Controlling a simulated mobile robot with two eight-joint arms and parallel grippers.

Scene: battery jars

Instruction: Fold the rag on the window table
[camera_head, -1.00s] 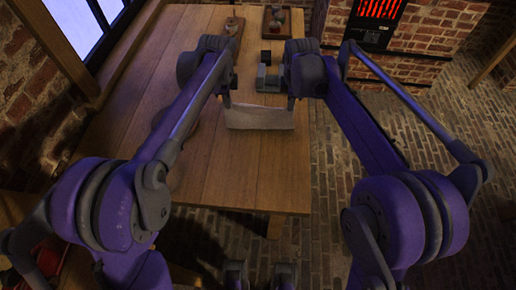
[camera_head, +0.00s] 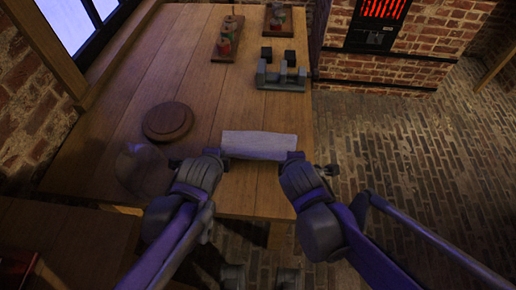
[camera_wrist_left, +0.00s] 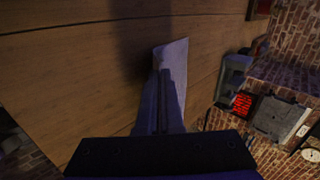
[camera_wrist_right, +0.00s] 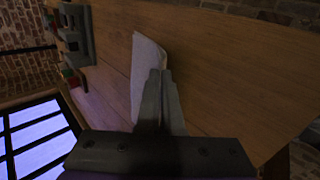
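The rag (camera_head: 258,144) is a pale grey-white cloth lying as a narrow strip across the right part of the wooden window table (camera_head: 190,95). My left gripper (camera_head: 222,160) is at its left end, and my right gripper (camera_head: 292,157) is at its right end. In the left wrist view the rag (camera_wrist_left: 176,58) extends past the closely spaced fingers (camera_wrist_left: 162,90). In the right wrist view the rag (camera_wrist_right: 145,62) lies beside and beyond the closed fingers (camera_wrist_right: 160,85). Both grippers look shut on the rag's ends; the exact pinch points are hidden.
A round dark wooden board (camera_head: 167,120) lies left of the rag, with a clear rounded object (camera_head: 143,169) nearer. A grey metal fixture (camera_head: 281,77) stands behind the rag. The table's right edge is close by.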

